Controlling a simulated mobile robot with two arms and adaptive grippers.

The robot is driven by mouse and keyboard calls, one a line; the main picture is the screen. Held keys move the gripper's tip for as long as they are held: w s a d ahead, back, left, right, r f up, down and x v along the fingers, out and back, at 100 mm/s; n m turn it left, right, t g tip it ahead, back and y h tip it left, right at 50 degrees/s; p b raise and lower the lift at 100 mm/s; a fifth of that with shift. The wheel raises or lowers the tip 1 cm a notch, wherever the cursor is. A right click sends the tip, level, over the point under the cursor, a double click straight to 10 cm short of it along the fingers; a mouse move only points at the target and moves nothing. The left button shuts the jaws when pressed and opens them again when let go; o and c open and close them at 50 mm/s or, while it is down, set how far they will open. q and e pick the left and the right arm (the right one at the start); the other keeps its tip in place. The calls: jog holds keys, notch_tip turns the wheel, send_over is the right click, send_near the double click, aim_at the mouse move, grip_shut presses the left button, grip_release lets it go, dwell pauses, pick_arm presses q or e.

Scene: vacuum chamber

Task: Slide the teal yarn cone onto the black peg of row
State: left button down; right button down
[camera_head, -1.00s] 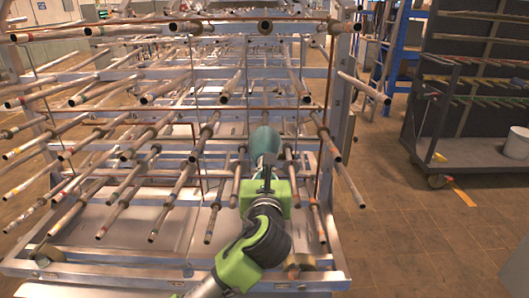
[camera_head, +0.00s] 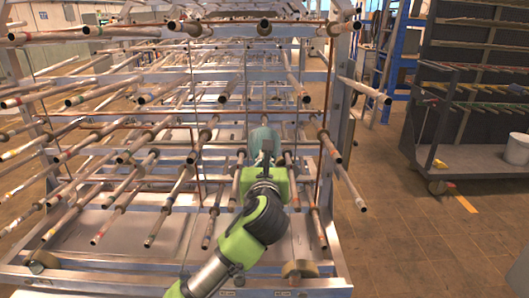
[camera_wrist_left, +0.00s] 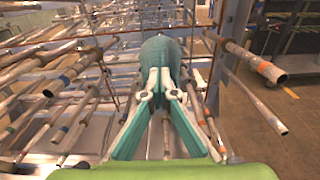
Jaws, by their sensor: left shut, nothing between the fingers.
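The teal yarn cone (camera_head: 264,139) is at the right part of the rack, just beyond the tip of my left gripper (camera_head: 265,160). In the left wrist view the cone (camera_wrist_left: 163,52) stands straight ahead, its near end right at the fingertips. My left gripper (camera_wrist_left: 161,78) is shut with nothing between its fingers; whether the tips touch the cone I cannot tell. The peg behind the cone is hidden by the cone and gripper, so how far the cone sits on it does not show. My right gripper is in neither view.
Several rows of bare pegs on the metal rack (camera_head: 335,190) point toward me on both sides of the gripper. A close peg (camera_wrist_left: 255,62) lies to the right in the wrist view. A dark cart (camera_head: 470,165) with a white bucket (camera_head: 516,148) stands right, beyond open floor.

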aim_at(255, 140)
pick_arm(q)
jog(key=shift+w+f+p, duration=0.15)
jog(key=shift+w+p, duration=0.2)
jog(key=shift+w, duration=1.35)
jog(key=shift+w+f, duration=0.15)
jog(key=shift+w, duration=0.9)
